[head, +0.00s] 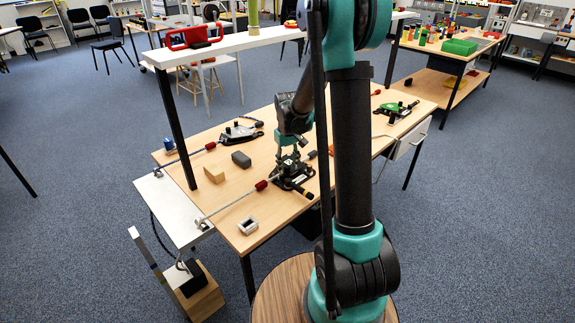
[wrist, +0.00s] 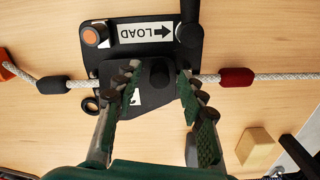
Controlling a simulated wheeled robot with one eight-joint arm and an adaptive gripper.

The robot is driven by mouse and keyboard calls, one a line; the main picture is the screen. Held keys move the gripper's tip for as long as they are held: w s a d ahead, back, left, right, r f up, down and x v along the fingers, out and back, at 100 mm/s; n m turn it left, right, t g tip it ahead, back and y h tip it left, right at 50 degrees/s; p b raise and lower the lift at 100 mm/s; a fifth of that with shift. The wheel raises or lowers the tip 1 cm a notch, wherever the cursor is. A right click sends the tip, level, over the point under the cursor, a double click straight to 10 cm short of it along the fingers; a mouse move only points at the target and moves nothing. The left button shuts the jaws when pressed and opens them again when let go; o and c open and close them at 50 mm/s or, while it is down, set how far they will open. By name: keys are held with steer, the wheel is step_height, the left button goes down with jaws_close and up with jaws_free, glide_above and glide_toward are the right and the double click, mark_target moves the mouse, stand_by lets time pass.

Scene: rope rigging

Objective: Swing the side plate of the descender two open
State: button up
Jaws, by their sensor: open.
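The descender (head: 293,174) under my gripper is a black device on the table. In the wrist view its body (wrist: 190,52) carries a white LOAD label with an arrow and an orange round part. Its black side plate (wrist: 150,101) lies across the rope line, with an upright black knob (wrist: 159,72) and a partly hidden white mark. The white rope (wrist: 262,77) enters from both sides and is hidden under the plate. My gripper (wrist: 157,82) is open, its fingers on either side of the knob, with no clear contact; it also shows in the head view (head: 289,150).
A red sleeve (wrist: 237,77) and a black sleeve (wrist: 52,85) sit on the rope. A wooden block (head: 213,172) and grey block (head: 241,159) stand left of the descender. Other devices lie at the back left (head: 240,134) and back right (head: 397,111). A white overhead beam (head: 235,44) crosses behind.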

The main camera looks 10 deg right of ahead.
steer(key=shift+c, duration=0.3)
jaws_close()
